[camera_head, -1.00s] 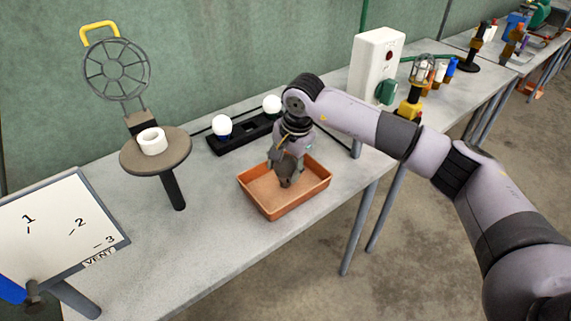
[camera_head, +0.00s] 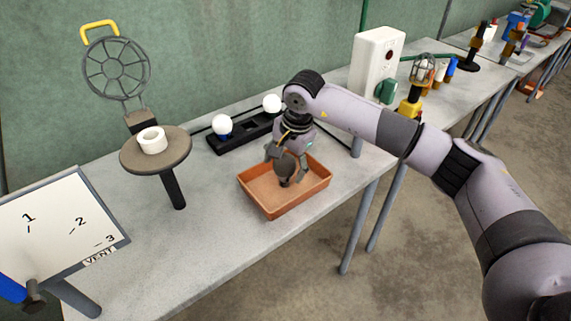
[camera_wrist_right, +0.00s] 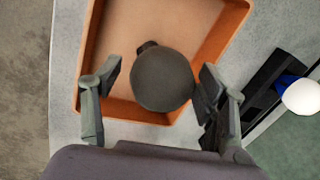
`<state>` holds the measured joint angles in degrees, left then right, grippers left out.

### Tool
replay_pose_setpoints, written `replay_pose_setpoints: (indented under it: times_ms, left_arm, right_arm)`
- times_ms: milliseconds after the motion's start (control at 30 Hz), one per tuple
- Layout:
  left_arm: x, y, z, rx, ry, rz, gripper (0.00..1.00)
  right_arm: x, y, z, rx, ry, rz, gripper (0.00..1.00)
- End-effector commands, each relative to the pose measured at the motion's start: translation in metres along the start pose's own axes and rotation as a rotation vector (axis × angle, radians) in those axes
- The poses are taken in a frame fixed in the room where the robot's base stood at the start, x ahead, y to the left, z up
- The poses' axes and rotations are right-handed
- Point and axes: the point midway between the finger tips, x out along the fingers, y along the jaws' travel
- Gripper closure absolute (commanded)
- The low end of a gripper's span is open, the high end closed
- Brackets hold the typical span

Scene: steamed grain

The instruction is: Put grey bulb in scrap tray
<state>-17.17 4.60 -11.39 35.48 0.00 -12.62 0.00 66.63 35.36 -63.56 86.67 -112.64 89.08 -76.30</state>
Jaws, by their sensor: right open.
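The grey bulb (camera_wrist_right: 163,79) is dark and round, with a small dark base (camera_wrist_right: 147,46) at its far side. Whether the bulb touches the tray floor is hard to tell. My right gripper (camera_head: 287,160) is open. My left gripper is out of view.
A black holder (camera_head: 228,143) with two white bulbs (camera_head: 222,125) (camera_head: 272,103) stands behind the tray. A round stand (camera_head: 176,163) bearing a white ring (camera_head: 152,140) is to the left. A white box (camera_head: 376,65) stands to the right. The bench front-left of the tray is clear.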

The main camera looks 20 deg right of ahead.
Motion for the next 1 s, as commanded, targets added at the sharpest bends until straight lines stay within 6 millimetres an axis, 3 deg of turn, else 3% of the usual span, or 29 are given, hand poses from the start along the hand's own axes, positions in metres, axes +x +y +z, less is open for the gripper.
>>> replay_pose_setpoints:
  times_ms: [500, 700, 1000]
  left_arm:
    - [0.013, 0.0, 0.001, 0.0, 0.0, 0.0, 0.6]
    - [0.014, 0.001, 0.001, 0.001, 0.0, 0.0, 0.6]
    - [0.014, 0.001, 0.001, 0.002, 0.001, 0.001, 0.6]
  right_arm:
    - [-0.1, -0.001, -0.001, 0.0, 0.003, -0.004, 0.33]
    - [-0.115, 0.0, 0.0, 0.0, 0.002, -0.002, 0.33]
    - [-0.116, 0.0, 0.0, 0.0, 0.001, -0.002, 0.33]
